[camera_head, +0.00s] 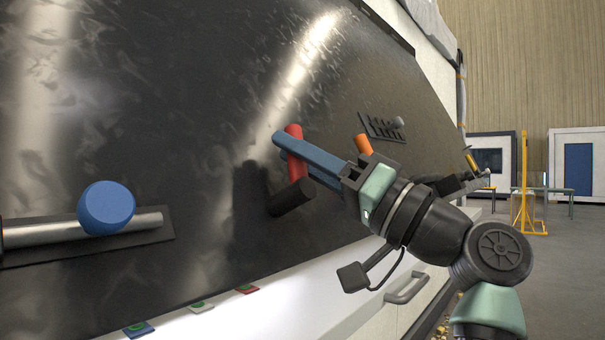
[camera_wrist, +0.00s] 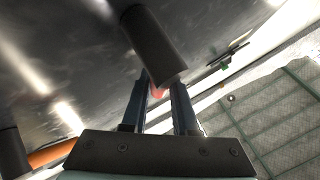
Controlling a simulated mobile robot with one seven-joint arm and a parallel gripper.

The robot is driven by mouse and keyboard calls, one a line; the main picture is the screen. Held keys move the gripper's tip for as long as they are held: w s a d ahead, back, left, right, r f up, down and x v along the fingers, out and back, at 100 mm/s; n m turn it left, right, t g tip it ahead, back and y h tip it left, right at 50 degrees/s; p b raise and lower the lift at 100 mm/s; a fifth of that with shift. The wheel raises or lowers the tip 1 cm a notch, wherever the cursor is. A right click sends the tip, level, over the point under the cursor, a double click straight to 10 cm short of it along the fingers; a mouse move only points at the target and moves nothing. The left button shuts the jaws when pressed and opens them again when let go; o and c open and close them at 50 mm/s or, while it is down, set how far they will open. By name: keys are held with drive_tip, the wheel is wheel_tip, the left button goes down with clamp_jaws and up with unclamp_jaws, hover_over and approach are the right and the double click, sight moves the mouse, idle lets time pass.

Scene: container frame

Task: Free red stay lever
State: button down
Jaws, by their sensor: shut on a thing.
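The red stay lever (camera_head: 295,168) stands out from the dark panel (camera_head: 215,125), next to a black cylinder (camera_head: 291,198). My gripper (camera_head: 283,147) comes in from the right with its blue fingers on either side of the red lever, shut on it. In the wrist view, a bit of the red lever (camera_wrist: 158,91) shows between the fingers (camera_wrist: 160,95). The black cylinder (camera_wrist: 154,45) there hides most of the lever.
An orange handle (camera_head: 363,145) stands close behind my gripper. A blue round knob (camera_head: 106,208) sits on a metal bar (camera_head: 45,234) at the left. Coloured tabs, including a red one (camera_head: 247,288), lie along the white lower ledge (camera_head: 290,300). Open floor lies to the right.

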drive_tip(key=n+g, duration=0.1)
drive_tip(key=n+g+y+p, duration=0.1)
drive_tip(key=n+g, duration=0.1)
drive_tip(key=s+a+n+g, duration=0.1)
drive_tip(key=n, duration=0.1)
drive_tip(key=shift+r+g+p, duration=0.25)
drive_tip(key=shift+g+p, duration=0.05)
drive_tip(key=shift+s+a+f+n+g+y+p, duration=0.15)
drive_tip(key=shift+n+g+p, duration=0.1)
drive_tip(key=shift+n+g, duration=0.3)
drive_tip(key=shift+s+d+r+n+g+y+p, duration=0.1)
drive_tip(key=shift+n+g+y+p, duration=0.1)
drive_tip(key=shift+n+g, duration=0.35)
drive_tip(key=shift+a+f, duration=0.1)
drive_tip(key=shift+a, duration=0.05)
drive_tip(key=c, duration=0.7)
unclamp_jaws()
drive_tip(key=b+v, duration=0.1)
drive_tip(key=v, duration=1.2)
